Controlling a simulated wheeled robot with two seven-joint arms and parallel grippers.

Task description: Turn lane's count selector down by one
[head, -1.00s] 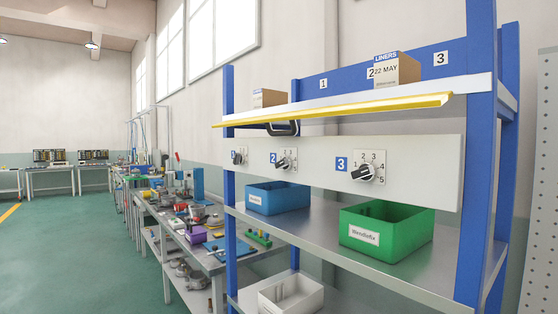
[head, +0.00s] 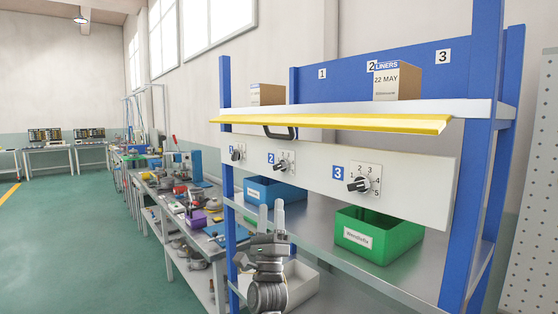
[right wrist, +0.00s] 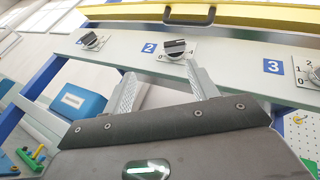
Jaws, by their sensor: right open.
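A pale panel (head: 420,186) on the blue rack carries three dark rotary selector knobs. The lane 1 knob (head: 236,154) is at the left, the lane 2 knob (head: 280,167) beside it, and the lane 3 knob (head: 359,184) at the right with a numbered dial. I cannot read their exact settings. My right gripper (head: 271,214) is open and empty, pointing up, below the lane 2 knob in the picture. In the right wrist view its open fingers (right wrist: 161,88) point towards the lane 2 knob (right wrist: 175,47), apart from it. My left gripper is not in view.
A yellow rail (head: 340,122) runs above the panel, with a black handle (head: 282,133) under it. Below are a blue bin (head: 275,190), a green bin (head: 380,235) and a white bin (head: 300,285). A cluttered bench (head: 165,205) stands at the left.

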